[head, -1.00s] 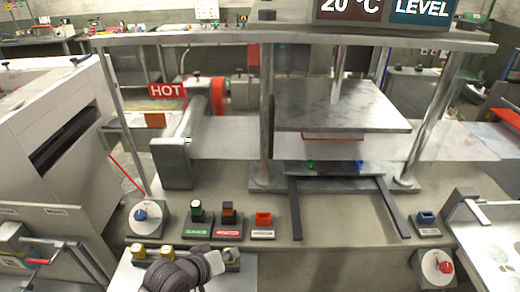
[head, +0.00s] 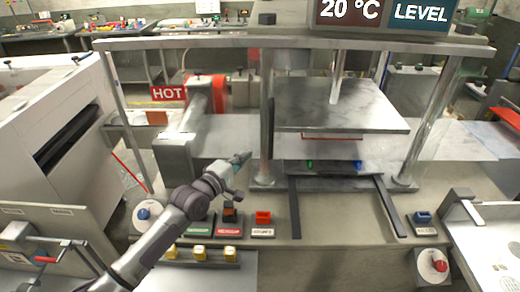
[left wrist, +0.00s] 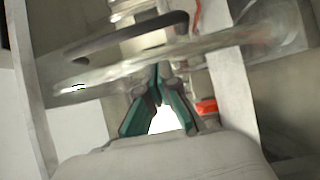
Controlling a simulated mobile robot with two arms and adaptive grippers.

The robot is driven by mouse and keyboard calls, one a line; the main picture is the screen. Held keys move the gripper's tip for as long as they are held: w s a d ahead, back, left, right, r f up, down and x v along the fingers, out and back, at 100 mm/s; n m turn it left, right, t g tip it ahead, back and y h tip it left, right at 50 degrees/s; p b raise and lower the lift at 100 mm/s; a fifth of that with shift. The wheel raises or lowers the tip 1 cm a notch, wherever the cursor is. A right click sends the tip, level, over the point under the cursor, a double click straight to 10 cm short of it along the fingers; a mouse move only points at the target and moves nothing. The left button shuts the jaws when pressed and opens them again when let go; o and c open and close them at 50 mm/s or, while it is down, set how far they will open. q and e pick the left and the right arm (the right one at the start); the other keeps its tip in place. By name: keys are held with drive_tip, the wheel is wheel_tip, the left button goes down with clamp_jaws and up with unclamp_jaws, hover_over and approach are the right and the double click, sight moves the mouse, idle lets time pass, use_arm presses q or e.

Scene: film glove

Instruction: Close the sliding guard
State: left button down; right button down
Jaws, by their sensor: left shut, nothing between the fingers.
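A dark curved handle (left wrist: 130,38) crosses the upper part of the left wrist view, beside a clear, shiny edge (left wrist: 110,72) that looks like the see-through sliding guard. In the head view a dark upright handle (head: 271,118) shows by the press's front left post; the clear guard panel itself is hard to make out. My left gripper (head: 243,158) is in front of the press, just left of that post. Its teal fingers (left wrist: 157,72) are shut and empty, with the tips close below the handle in the wrist view; contact cannot be told. My right gripper is not in view.
The press plate (head: 345,108) hangs between metal posts. Coloured buttons (head: 263,218) and a blue knob (head: 144,213) line the front of the bench. A HOT sign (head: 168,93) stands at the left by the roller. Dark rails (head: 393,205) run forward on the right.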

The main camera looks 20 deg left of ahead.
use_arm(q)
drive_tip(key=w+d, duration=0.1)
drive_tip(key=d+p, duration=0.1)
drive_tip(key=w+d+p, duration=0.1)
drive_tip(key=d, duration=0.1)
drive_tip(key=shift+w, duration=0.35)
